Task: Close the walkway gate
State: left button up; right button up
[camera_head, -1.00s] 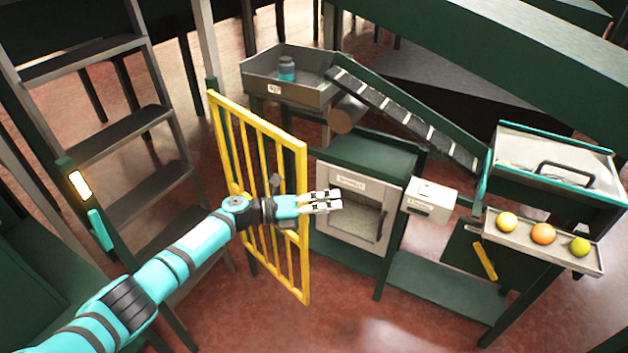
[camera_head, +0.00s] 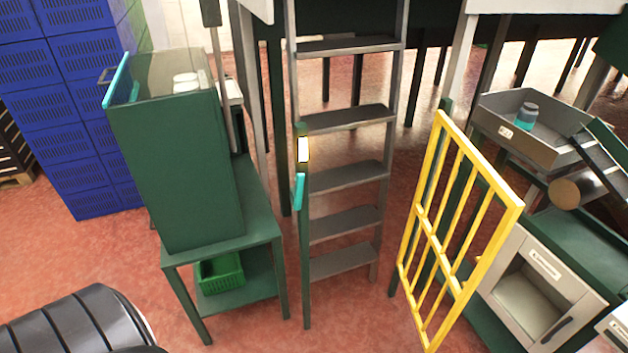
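The yellow walkway gate (camera_head: 458,222) stands at the right of the head view, swung out at an angle. Its far edge is beside a dark green post, and its other edge points toward me. An opening lies between the gate and a slim green post (camera_head: 305,240) on the left, with the steps (camera_head: 345,172) behind it. That post carries a lit yellowish panel (camera_head: 303,149) and a teal piece (camera_head: 299,191). Neither of my grippers shows now.
A green cabinet (camera_head: 175,165) on a stand with a green basket (camera_head: 220,272) is left of the steps. Blue crates (camera_head: 85,110) are stacked behind it. A grey tray (camera_head: 530,140) with a jar and a white-fronted box (camera_head: 530,290) are right of the gate. Red floor before the steps is clear.

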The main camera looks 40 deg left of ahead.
aim_at(515, 205)
jog(key=i+u, duration=0.15)
jog(key=u, duration=0.25)
jog(key=i+l+u, duration=0.15)
jog(key=u, duration=0.25)
jog(key=i+l+u, duration=0.15)
jog(key=u, duration=0.25)
jog(key=i+l+u, duration=0.1)
jog(key=l+u, duration=0.3)
jog(key=j, duration=0.1)
